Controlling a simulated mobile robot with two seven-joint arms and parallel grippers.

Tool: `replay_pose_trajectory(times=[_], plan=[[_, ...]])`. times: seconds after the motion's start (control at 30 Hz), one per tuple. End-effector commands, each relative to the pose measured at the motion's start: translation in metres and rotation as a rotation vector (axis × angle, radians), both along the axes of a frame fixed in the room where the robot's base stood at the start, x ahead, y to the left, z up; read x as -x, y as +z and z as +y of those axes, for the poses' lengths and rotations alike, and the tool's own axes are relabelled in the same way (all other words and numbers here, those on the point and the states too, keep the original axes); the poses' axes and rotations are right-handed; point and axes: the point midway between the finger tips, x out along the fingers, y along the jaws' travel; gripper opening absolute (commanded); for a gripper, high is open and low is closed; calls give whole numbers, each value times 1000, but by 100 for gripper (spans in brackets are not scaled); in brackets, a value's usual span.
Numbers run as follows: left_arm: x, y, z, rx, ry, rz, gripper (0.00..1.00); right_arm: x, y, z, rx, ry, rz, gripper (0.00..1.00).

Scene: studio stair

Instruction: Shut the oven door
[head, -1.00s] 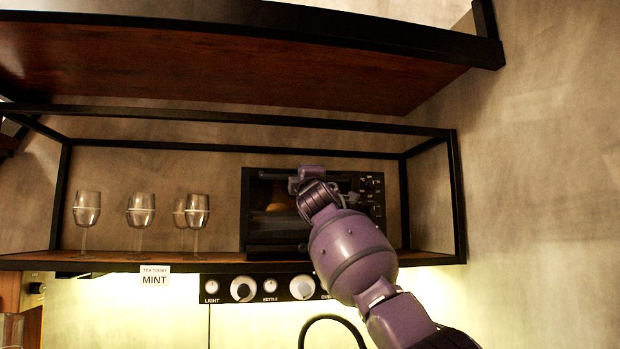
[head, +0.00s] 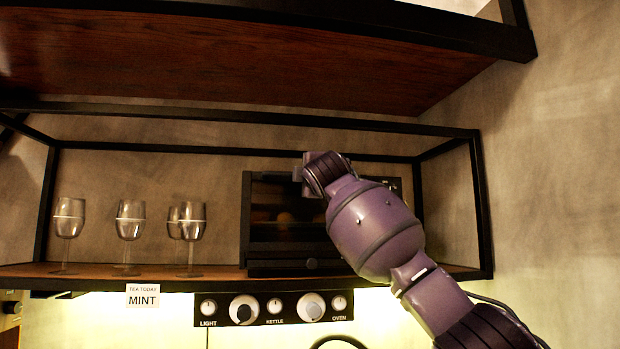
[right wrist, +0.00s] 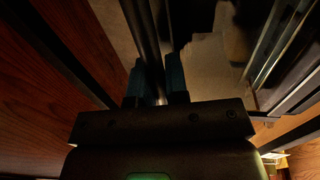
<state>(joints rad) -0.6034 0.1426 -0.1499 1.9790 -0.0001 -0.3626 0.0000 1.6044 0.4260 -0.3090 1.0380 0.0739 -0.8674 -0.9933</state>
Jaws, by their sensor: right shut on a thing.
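The black oven (head: 252,190) stands on the shelf. Its dark glass door (head: 270,228) looks upright or nearly so in the head view, with a round orange-brown shape dimly visible through the glass. I cannot tell whether a gap is left at its edge. My purple right arm reaches up from the lower right, and my right gripper (head: 303,172) is at the upper part of the oven front, mostly hidden by its own wrist. In the right wrist view my right gripper's fingers (right wrist: 157,82) are shut on a dark bar (right wrist: 148,40), apparently the door's handle. My left gripper is not in view.
Several stemmed glasses (head: 130,222) stand left of the oven on the wooden shelf (head: 215,272). A black frame (head: 482,205) bounds the shelf, and a wooden board (head: 220,70) hangs above. A knob panel (head: 273,308) and a MINT sign (head: 142,297) are below.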

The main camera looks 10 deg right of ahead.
Motion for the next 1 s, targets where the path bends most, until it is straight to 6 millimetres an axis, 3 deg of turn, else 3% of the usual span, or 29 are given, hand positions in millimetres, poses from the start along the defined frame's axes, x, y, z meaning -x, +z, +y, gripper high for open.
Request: replay_pose_trajectory(times=[0.03, 0.07, 0.2, 0.63, 1.0], plan=[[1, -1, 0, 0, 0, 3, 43, -1, -1, 0, 0, 0, 2, 0], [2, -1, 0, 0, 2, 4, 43, -1, -1, 0, 0, 0, 2, 18], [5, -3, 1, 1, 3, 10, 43, -1, -1, 0, 0, 0, 2, 39], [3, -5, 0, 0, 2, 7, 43, 5, -3, 0, 0, -1, 0, 39], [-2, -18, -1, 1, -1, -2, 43, 49, -13, -2, 1, 0, -1, 39]])
